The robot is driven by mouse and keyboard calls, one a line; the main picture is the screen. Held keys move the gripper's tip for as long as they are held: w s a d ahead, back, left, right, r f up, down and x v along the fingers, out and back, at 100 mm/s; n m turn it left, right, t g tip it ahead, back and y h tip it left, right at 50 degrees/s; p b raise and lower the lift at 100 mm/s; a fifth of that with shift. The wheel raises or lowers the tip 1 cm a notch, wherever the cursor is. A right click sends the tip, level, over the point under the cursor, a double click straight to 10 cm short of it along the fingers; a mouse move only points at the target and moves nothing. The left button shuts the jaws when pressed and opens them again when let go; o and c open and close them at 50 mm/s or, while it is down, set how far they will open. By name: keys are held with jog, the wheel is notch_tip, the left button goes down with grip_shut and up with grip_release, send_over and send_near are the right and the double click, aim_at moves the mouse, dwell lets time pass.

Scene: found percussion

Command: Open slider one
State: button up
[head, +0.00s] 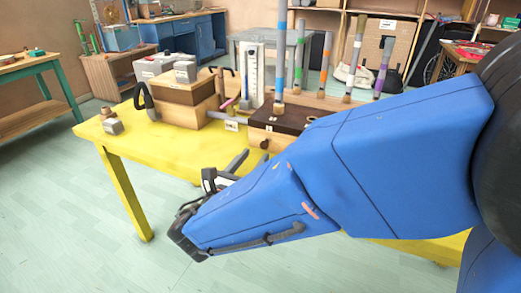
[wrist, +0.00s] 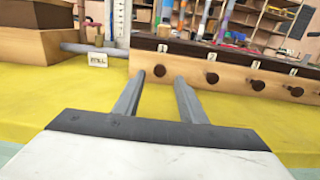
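In the wrist view, a long wooden box (wrist: 235,70) with a dark top carries a row of dark round knobs on its front, under numbered white tags. The knob of slider one (wrist: 160,71) is the leftmost, below the tag "1". My gripper (wrist: 159,80) is open and empty. Its two grey fingers point at the box, with knob one seen between their tips; the exact gap to it is hard to judge. In the head view, the box (head: 285,122) stands on the yellow table, and my gripper (head: 240,160) is in front of it, partly hidden by my arm.
Further knobs (wrist: 212,78) follow to the right. A small sign (wrist: 98,60) stands left of the box, near a grey tube. Stacked wooden boxes (head: 190,100) and a hooked black handle (head: 143,97) are further left. Coloured tubes (head: 281,50) rise behind. The yellow table's (wrist: 60,95) front strip is clear.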

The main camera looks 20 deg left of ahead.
aim_at(263, 146)
jog(key=shift+w+d, duration=0.2)
jog(key=shift+w, duration=2.25)
grip_shut()
